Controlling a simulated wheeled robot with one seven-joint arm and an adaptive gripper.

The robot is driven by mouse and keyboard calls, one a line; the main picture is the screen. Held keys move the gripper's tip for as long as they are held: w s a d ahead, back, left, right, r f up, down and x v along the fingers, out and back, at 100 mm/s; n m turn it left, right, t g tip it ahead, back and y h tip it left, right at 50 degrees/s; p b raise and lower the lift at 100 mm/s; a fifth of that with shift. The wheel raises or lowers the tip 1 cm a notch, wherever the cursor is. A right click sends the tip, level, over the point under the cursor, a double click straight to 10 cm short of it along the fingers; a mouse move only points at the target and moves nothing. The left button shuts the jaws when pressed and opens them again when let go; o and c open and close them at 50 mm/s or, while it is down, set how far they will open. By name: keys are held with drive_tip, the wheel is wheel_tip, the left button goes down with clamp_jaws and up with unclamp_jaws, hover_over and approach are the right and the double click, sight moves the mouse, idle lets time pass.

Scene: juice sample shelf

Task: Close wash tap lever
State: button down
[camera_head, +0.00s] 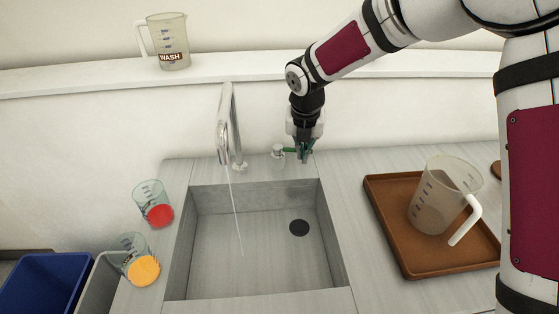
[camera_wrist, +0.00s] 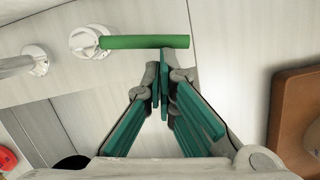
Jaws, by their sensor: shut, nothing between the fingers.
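The chrome tap (camera_head: 226,120) stands behind the sink, and a thin stream of water falls from its spout. Right of it is the lever's round base (camera_head: 278,154). In the wrist view, the green lever (camera_wrist: 130,42) points right from its white round base (camera_wrist: 88,42). My gripper (camera_head: 304,159) is at the lever's right side, pointing down, and partly hides it in the head view. In the wrist view, my gripper (camera_wrist: 164,62) is shut and empty, its tips just below the lever's outer half. I cannot tell whether they touch it.
The sink (camera_head: 250,235) is in front of the tap. A brown tray (camera_head: 385,215) with a clear jug (camera_head: 440,195) stands at right. A WASH jug (camera_head: 170,40) is on the ledge.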

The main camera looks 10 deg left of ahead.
drive_tip(key=shift+w+d, duration=0.2)
drive_tip(key=shift+w, duration=0.3)
idle(0.4)
